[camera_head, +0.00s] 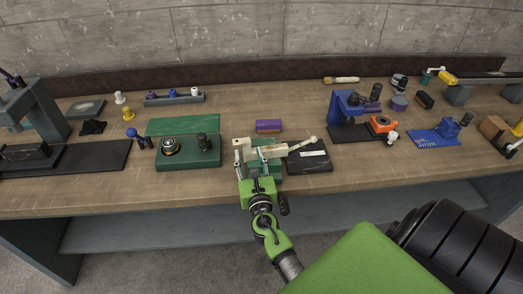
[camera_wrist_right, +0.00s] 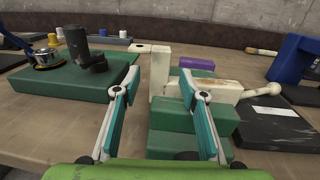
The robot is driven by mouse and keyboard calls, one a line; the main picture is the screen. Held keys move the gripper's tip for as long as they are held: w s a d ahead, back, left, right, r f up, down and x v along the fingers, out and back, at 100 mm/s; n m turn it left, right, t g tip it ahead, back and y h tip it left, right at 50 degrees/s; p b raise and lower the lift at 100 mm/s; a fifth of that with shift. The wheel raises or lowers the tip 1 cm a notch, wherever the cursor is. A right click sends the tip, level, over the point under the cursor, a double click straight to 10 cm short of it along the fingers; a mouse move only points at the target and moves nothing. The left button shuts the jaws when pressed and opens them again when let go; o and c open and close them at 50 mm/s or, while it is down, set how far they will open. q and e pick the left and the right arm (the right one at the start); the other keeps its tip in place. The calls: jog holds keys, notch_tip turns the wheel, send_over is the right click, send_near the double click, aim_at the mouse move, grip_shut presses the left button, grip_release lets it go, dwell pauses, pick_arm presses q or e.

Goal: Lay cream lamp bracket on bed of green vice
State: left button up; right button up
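The cream lamp bracket (camera_head: 288,146) lies across the top of the green vice (camera_head: 266,166), its ball-ended arm reaching right past the vice. In the right wrist view, the bracket's upright block (camera_wrist_right: 160,72) stands between my fingertips, and its arm (camera_wrist_right: 236,94) passes behind the right finger over the green vice (camera_wrist_right: 190,146). My right gripper (camera_head: 255,162) is at the vice's front. Its fingers (camera_wrist_right: 159,78) are spread, with gaps seen on both sides of the upright block. Contact underneath the bracket is partly hidden. My left gripper is not in view.
A green plate (camera_head: 187,154) with a gauge and dark knob is left of the vice. A dark tray (camera_head: 310,160) is close on the right. A purple block (camera_head: 268,126) is behind. Blue devices (camera_head: 345,106) stand farther right. The bench's front strip is clear.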

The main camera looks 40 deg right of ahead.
aim_at(247, 150)
jog(key=x, duration=0.3)
jog(key=shift+w+d, duration=0.1)
jog(key=shift+w, duration=0.15)
jog(key=shift+w+d+f, duration=0.1)
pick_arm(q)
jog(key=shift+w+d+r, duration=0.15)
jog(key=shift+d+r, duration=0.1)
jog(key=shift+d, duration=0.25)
pick_arm(e)
grip_shut()
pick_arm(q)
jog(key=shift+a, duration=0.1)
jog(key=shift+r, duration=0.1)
pick_arm(e)
jog(key=shift+r, duration=0.25)
